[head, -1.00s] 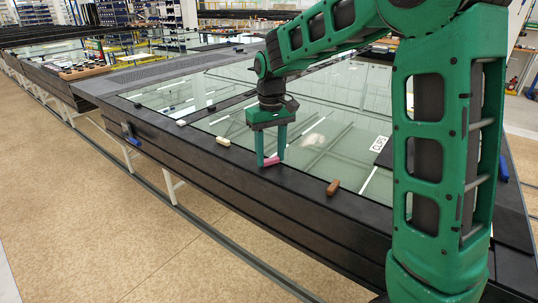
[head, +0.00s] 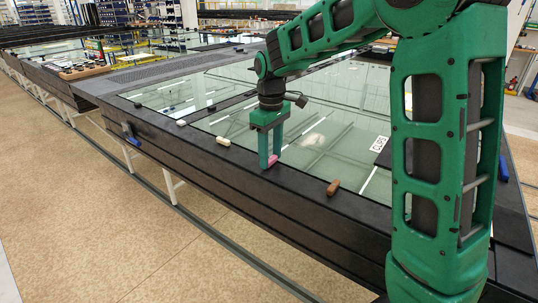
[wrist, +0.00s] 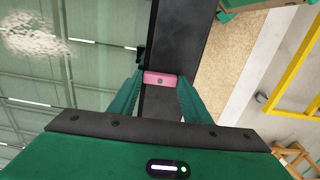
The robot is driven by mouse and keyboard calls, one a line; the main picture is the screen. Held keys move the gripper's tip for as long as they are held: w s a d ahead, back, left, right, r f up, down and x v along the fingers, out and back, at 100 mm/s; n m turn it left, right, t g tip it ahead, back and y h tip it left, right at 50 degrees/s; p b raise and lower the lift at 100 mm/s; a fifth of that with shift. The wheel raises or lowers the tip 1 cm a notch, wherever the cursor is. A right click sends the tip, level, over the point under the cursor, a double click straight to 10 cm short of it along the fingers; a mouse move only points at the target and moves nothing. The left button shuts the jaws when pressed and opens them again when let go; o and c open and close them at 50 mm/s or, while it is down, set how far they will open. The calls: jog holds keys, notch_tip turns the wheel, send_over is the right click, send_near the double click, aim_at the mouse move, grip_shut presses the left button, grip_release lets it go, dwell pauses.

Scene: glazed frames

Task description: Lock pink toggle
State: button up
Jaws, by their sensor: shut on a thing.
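The pink toggle (head: 273,159) is at the black frame's edge beside the glass, between the fingertips of my gripper (head: 269,163). In the wrist view the pink toggle (wrist: 160,78) lies crosswise over the inner part of the black bar, with a finger touching each end. My gripper (wrist: 160,80) is shut on it. In the head view the fingers hide part of the toggle, and how it meets the frame below cannot be told. The black frame (head: 230,173) runs along the front of the glass pane (head: 330,135).
A brown toggle (head: 333,187) sits on the frame to the right, and a cream toggle (head: 223,141) to the left. A blue toggle (head: 503,168) is at the far right, beyond my arm. A small dark piece (wrist: 141,54) lies near the pink toggle. The floor in front is clear.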

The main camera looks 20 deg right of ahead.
aim_at(271, 158)
jog(key=shift+w+r, duration=0.1)
jog(key=o, duration=1)
jog(key=shift+o, duration=0.2)
notch_tip(271, 158, up, 11)
jog(key=shift+f, duration=0.2)
